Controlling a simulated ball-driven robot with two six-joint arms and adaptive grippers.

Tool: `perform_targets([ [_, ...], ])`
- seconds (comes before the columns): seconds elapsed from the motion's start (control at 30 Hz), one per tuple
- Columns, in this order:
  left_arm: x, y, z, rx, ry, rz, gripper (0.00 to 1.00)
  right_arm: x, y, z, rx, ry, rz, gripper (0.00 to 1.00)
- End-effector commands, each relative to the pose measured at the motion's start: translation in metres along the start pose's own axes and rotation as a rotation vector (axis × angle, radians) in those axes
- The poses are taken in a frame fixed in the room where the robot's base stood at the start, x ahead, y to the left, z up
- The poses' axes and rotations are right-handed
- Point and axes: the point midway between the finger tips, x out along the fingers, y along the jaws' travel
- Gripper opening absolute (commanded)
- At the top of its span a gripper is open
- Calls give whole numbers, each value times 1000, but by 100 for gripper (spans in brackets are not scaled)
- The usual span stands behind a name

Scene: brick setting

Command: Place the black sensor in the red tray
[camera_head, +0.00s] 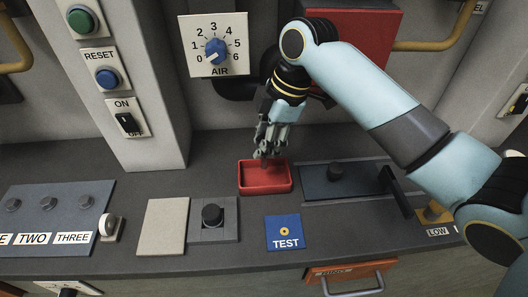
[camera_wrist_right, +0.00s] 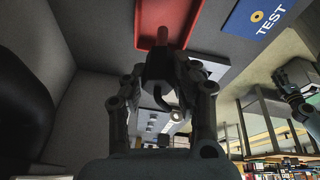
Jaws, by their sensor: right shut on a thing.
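The red tray (camera_head: 265,188) is on the dark bench top under my right gripper (camera_head: 264,152) in the head view. In the right wrist view, my right gripper (camera_wrist_right: 160,78) is shut on a dark thing, the black sensor (camera_wrist_right: 158,66), as far as I can tell. A narrow stem on it points at the red tray (camera_wrist_right: 182,12). The head view does not show the sensor clearly between the fingers. Whether it touches the tray floor I cannot tell. A small dark and bluish arm part, likely my left gripper (camera_wrist_right: 294,82), is at the right of the wrist view.
A blue TEST plate (camera_head: 284,233) lies in front of the tray. A dark panel (camera_head: 350,187) with a knob and black handle is to the right. A black knob (camera_head: 212,214) on a grey pad is to the left. A red box (camera_head: 365,32) is behind.

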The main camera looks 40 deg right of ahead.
Motion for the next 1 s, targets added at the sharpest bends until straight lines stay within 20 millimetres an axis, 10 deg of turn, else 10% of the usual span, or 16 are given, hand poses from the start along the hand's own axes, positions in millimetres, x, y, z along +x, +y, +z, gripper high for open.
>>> perform_targets([
  [0.7,-4,4,-1,-2,1,5,40,43,-3,12,0,-1,0,0],
  [0.73,-5,4,-1,-2,1,5,40,43,-3,12,0,-1,1,30],
  [1.0,-5,4,-1,-2,1,5,40,42,-3,12,0,-1,0,50],
])
